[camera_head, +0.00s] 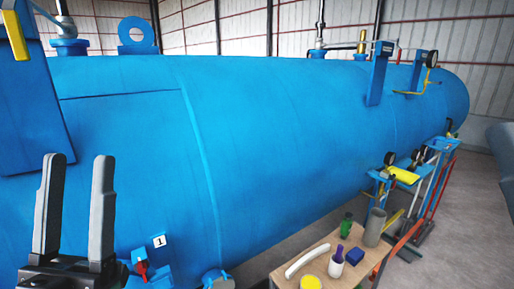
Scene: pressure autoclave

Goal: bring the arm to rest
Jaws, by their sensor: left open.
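My left gripper (75,210) is at the lower left of the head view. Its two dark grey fingers point up and stand apart, with nothing between them. It is in front of the blue autoclave tank (290,140), and I cannot tell the exact gap to its wall. A red-handled valve (142,268) is just right of the gripper, below a white label with the number 1 (159,241). My right gripper is not in view.
A small wooden table (318,262) at the bottom right holds a white curved piece, a yellow-topped can, bottles, a blue block and a grey cylinder (374,227). Blue stands with yellow handles (403,174) are behind it. Grey floor (462,220) is open at the right.

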